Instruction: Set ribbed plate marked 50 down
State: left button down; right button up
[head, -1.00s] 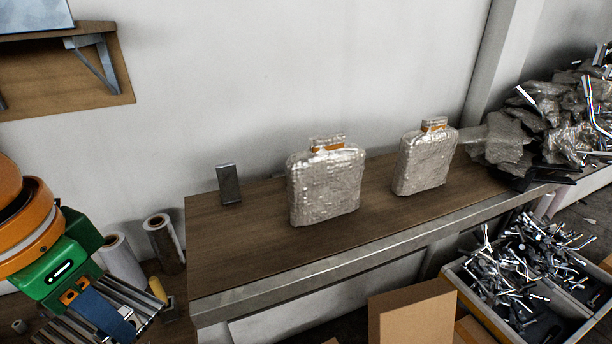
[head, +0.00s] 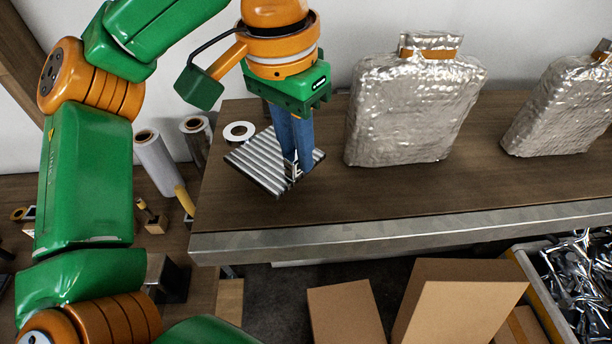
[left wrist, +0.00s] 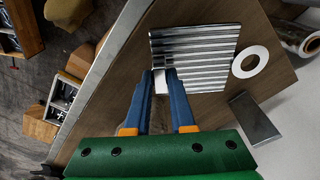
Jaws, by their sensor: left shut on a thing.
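The ribbed plate (head: 256,160) is a silvery, grooved metal plate over the left end of the wooden workbench (head: 330,195). My left gripper (head: 292,168) points down with its blue fingers shut on the plate's near edge. The plate lies about flat, at or just above the bench top; I cannot tell whether it touches. In the left wrist view the plate (left wrist: 195,55) shows beyond the fingertips (left wrist: 163,82). No 50 mark is readable. My right gripper is not in view.
A white ring (head: 239,132) lies just behind the plate. A dark block (left wrist: 252,118) stands nearby in the left wrist view. A foil-wrapped package (head: 412,110) stands to the right, with another (head: 560,105) beyond. Cardboard boxes (head: 455,300) are below the bench front.

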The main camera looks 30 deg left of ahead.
pick_arm(q)
jog(key=f, duration=0.4)
jog(key=shift+w+d, duration=0.25)
jog(key=shift+s, duration=0.2)
jog(key=shift+w+f, duration=0.15)
jog(key=c, duration=0.8)
grip_release()
jog(key=shift+o, duration=0.2)
jog(key=r+p, duration=0.1)
jog(key=r, duration=0.3)
jog(key=s+r+p, duration=0.1)
jog(key=r, duration=0.3)
jog(key=r+p, duration=0.2)
jog(key=r, duration=0.2)
jog(key=shift+s+a+r, duration=0.15)
jog(key=shift+s+r, duration=0.05)
jog(key=shift+s, duration=0.1)
jog(key=shift+w+f, duration=0.1)
jog(key=shift+w, duration=0.05)
